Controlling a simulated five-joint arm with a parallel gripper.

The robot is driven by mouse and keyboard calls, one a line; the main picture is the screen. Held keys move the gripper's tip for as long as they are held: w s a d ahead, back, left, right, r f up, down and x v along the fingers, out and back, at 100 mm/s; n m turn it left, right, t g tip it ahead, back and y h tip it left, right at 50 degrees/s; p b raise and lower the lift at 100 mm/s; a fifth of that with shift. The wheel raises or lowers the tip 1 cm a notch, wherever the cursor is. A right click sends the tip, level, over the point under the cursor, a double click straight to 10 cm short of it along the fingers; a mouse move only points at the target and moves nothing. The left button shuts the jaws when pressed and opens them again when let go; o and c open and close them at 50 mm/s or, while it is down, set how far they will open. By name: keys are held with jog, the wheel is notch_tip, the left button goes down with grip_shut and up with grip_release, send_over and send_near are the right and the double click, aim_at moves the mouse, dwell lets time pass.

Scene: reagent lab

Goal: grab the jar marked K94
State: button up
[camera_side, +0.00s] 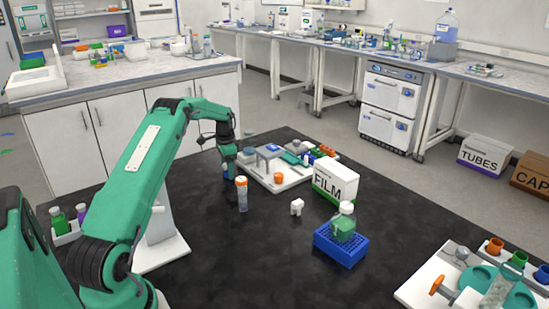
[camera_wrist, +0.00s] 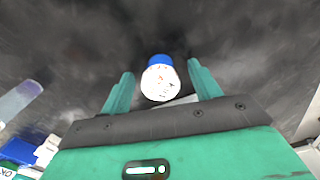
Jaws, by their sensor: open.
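My gripper (camera_side: 229,168) hangs low over the left part of the black table, pointing down. In the wrist view its two green fingers (camera_wrist: 160,76) are apart. A white jar with a blue end (camera_wrist: 161,84) shows between the fingers, with gaps on both sides. Its marking is too small to read, so I cannot tell if it is K94. In the side view a small blue and white piece (camera_side: 226,174) shows at the fingertips, mostly hidden by them.
An orange-capped tube (camera_side: 242,194) stands close in front of the gripper. A white tray (camera_side: 290,184) and a FILM box (camera_side: 334,182) are to the right. A blue rack (camera_side: 340,247) holds a green bottle (camera_side: 343,226). A small white object (camera_side: 297,207) stands on clear black tabletop.

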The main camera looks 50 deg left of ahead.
jog(key=c, duration=1.1)
jog(key=shift+o, duration=0.2)
jog(key=shift+r, duration=0.15)
jog(key=shift+r, duration=0.45)
notch_tip(320, 180, up, 3)
jog(key=w+d+r, duration=0.2)
jog(key=d+r, duration=0.5)
jog(key=d, duration=0.4)
jog(key=shift+d, duration=0.25)
jog(key=shift+w, duration=0.1)
